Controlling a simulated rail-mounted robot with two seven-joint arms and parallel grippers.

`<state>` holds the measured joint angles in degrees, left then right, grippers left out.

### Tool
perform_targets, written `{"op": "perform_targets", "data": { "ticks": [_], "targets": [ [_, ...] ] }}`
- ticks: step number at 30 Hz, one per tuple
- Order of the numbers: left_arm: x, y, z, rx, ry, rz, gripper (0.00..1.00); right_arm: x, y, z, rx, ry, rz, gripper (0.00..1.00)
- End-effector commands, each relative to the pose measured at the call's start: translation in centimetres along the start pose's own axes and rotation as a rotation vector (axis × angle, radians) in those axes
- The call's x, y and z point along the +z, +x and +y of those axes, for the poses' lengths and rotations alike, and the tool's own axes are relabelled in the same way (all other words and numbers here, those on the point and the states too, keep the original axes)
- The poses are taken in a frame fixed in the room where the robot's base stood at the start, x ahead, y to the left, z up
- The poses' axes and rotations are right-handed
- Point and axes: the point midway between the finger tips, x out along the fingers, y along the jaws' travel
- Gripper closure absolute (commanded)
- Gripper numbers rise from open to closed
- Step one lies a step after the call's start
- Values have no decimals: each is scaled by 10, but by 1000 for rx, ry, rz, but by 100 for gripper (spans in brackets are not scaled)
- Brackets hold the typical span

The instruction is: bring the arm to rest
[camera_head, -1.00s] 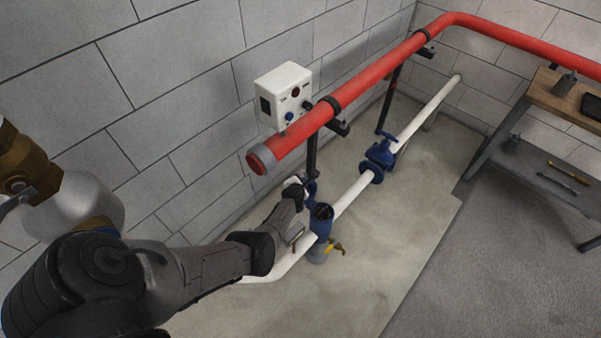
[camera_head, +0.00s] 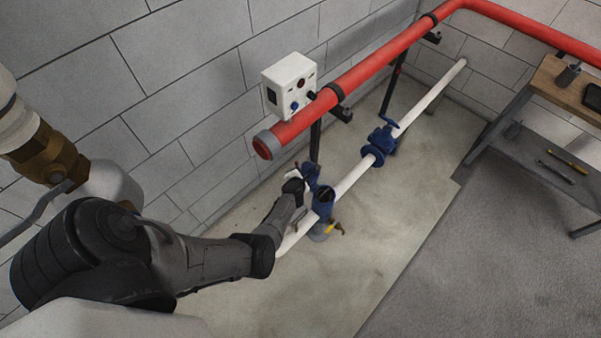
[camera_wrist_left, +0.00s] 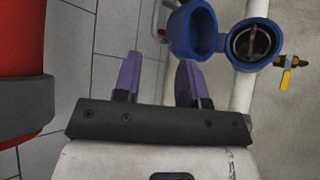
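My left arm (camera_head: 205,262) comes in from the left in the head view. Its gripper (camera_head: 303,178) is small there, beside the blue pipe fitting (camera_head: 324,203). In the left wrist view, the two purple fingers of my left gripper (camera_wrist_left: 157,75) stand apart with nothing between them. Beyond them are a round blue cup-shaped part (camera_wrist_left: 192,32) and the fitting's open round mouth (camera_wrist_left: 252,42). The fingers look clear of both, though the near finger overlaps the cup in the picture. My right gripper is not in view.
A thick red pipe (camera_head: 385,58) with a white control box (camera_head: 289,84) runs along the wall. A white pipe (camera_head: 428,98) with a blue valve (camera_head: 380,145) lies lower. A yellow-handled tap (camera_head: 335,228) is on the fitting. A workbench (camera_head: 563,90) stands right; the floor between is clear.

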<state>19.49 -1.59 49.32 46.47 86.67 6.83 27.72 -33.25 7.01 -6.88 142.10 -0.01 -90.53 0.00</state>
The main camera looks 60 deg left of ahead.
Motion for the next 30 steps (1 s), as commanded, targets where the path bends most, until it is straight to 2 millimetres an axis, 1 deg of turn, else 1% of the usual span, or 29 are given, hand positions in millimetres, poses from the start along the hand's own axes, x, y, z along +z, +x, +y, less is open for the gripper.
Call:
{"op": "perform_targets", "data": {
  "ticks": [12, 15, 17, 20, 22, 23, 26, 27, 29, 30],
  "targets": [
    [0, 0, 0, 0, 0, 0, 62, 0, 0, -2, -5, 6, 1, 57],
    [0, 0, 0, -1, 25, -1, 62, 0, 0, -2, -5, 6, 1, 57],
    [7, 0, -3, -19, 57, -39, 62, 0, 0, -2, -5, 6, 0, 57],
    [24, -2, -13, -69, 133, -153, 62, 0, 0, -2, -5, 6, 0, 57],
    [41, -6, -22, -114, 240, -267, 62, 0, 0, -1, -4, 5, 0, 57],
    [51, -9, -22, -126, 295, -325, 62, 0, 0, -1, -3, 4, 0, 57],
    [88, -21, -9, -131, 515, -524, 62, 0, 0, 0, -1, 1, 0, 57],
    [105, -28, -2, -128, 619, -605, 62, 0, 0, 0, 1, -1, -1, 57],
    [133, -43, 9, -120, 797, -727, 62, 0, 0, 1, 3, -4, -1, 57],
    [151, -55, 17, -114, 928, -804, 62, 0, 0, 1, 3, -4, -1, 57]
  ]
}}
